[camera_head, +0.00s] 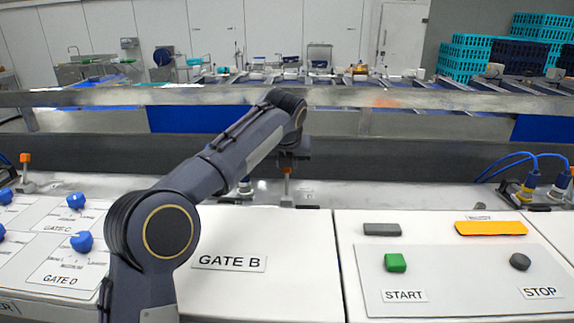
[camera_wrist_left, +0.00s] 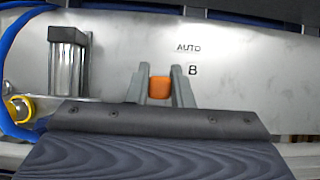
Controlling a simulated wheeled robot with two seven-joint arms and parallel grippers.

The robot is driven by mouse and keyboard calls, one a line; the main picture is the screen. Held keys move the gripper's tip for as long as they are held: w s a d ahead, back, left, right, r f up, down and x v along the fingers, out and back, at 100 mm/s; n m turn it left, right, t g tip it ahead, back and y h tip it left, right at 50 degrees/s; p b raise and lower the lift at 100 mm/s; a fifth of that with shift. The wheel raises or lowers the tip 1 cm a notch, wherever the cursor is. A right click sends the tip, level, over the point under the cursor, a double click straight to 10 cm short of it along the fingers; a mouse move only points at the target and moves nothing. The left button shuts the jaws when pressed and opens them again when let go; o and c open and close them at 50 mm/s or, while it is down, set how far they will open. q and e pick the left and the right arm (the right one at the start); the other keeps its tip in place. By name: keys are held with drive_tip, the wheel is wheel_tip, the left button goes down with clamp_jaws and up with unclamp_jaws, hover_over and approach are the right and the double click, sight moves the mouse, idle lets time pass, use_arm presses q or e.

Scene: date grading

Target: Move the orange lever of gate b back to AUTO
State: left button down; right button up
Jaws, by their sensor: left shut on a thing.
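In the head view a small orange part of the lever (camera_head: 287,170) shows under my gripper. My left gripper (camera_head: 289,157) is shut on the lever; it also shows in the left wrist view (camera_wrist_left: 161,84). The lever's base is mostly hidden. My left arm reaches over the white GATE B panel (camera_head: 265,290). My right gripper is in neither view.
Blue knobs (camera_head: 81,241) stand on the left panels. A green START button (camera_head: 395,262) and a grey STOP button (camera_head: 520,261) are on the right panel. A metal cylinder (camera_wrist_left: 66,68) and blue cable (camera_wrist_left: 12,65) are left of the lever. A dark rail (camera_head: 400,160) runs behind.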

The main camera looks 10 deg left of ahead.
use_arm(q)
drive_tip(key=c, duration=1.3)
unclamp_jaws()
drive_tip(key=v, duration=0.8)
drive_tip(key=shift+c, duration=0.3)
